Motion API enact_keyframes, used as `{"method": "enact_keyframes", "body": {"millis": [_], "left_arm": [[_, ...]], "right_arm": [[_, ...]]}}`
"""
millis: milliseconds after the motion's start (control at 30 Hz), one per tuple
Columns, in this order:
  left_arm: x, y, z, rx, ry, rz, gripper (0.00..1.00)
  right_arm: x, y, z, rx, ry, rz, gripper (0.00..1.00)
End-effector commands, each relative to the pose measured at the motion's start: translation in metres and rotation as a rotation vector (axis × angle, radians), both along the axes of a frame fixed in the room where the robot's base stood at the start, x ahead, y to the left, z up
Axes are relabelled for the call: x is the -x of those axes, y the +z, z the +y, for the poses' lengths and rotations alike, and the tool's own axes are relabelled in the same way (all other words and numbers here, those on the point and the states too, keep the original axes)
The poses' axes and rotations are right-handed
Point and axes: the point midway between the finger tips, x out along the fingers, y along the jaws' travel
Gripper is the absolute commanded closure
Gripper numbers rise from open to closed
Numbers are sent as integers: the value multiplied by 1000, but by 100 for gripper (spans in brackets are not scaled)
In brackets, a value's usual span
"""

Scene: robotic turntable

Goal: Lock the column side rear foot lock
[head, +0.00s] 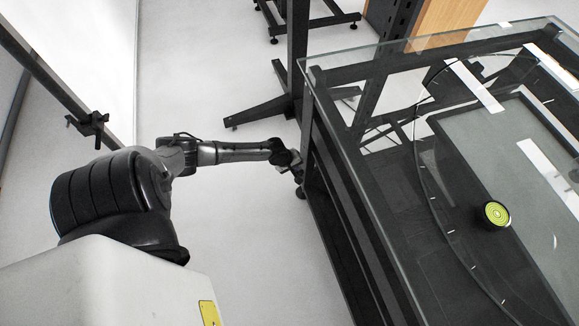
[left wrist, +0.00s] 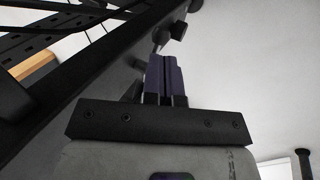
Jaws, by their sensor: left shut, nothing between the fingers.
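The glass-topped turntable frame (head: 335,170) stands at the right of the head view. In the head view a small dark foot (head: 300,192) shows just below the gripper. My right gripper is not in view.
A black upright column (head: 298,50) with a floor foot (head: 258,110) stands behind the gripper. A black rail with a clamp (head: 88,124) is at the left. The pale floor between is clear.

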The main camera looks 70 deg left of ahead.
Motion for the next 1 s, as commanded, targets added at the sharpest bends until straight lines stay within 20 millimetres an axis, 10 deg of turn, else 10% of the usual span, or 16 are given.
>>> {"method": "enact_keyframes", "body": {"millis": [300,1000], "left_arm": [[-14,-31,-2,1,0,-1,100],[-20,-34,-5,-8,-5,-1,100]], "right_arm": [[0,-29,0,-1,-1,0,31],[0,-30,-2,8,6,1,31]]}}
